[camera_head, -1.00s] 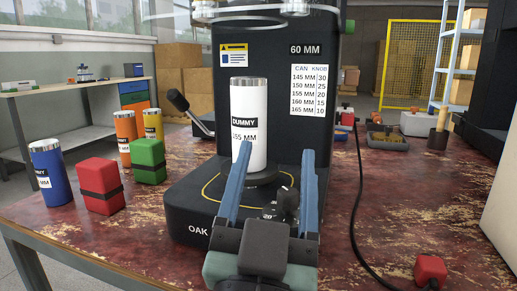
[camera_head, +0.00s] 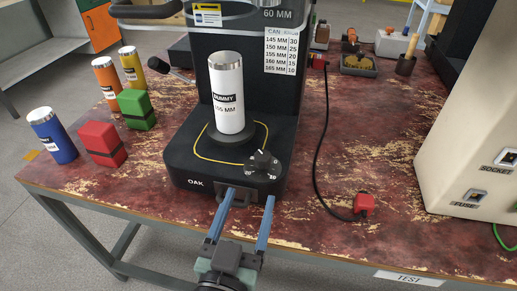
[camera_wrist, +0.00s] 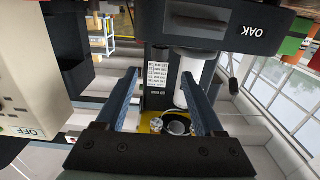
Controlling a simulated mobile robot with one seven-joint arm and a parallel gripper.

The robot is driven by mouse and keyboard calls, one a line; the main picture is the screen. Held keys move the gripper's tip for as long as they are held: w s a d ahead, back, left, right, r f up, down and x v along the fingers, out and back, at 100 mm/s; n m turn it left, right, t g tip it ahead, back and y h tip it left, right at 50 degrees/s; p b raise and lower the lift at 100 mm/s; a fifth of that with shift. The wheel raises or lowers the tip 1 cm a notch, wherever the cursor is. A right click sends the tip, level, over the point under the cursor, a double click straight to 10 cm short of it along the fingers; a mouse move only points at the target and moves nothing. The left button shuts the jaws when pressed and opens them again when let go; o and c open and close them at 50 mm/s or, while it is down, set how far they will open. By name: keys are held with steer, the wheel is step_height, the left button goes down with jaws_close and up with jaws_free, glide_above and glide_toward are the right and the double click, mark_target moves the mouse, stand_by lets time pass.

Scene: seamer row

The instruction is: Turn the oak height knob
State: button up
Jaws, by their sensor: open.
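The oak height knob (camera_head: 263,165) is a dark round dial with small white marks, at the front right of the black seamer base (camera_head: 190,158) marked OAK. I cannot read its setting. A white dummy can marked 165 MM (camera_head: 227,105) stands upright on the round plate behind it. My gripper (camera_head: 249,193) is open and empty, its two blue fingers apart at the front of the base, below and in front of the knob. In the wrist view, the fingers (camera_wrist: 165,88) frame the white can (camera_wrist: 187,80); the knob is not clear there.
A chart (camera_head: 281,50) pairs 165 MM with knob 10. Red (camera_head: 102,145) and green (camera_head: 137,110) blocks and blue (camera_head: 52,135), orange and yellow cans stand left. A cream cabinet (camera_head: 462,110) stands far right.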

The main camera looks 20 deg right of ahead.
mark_target(261, 164)
steer(key=x, duration=1.1)
steer(key=shift+w+d+p, duration=0.1)
steer(key=shift+d+p, duration=0.05)
steer(key=shift+p, duration=0.25)
steer(key=shift+c, duration=0.2)
jaws_close()
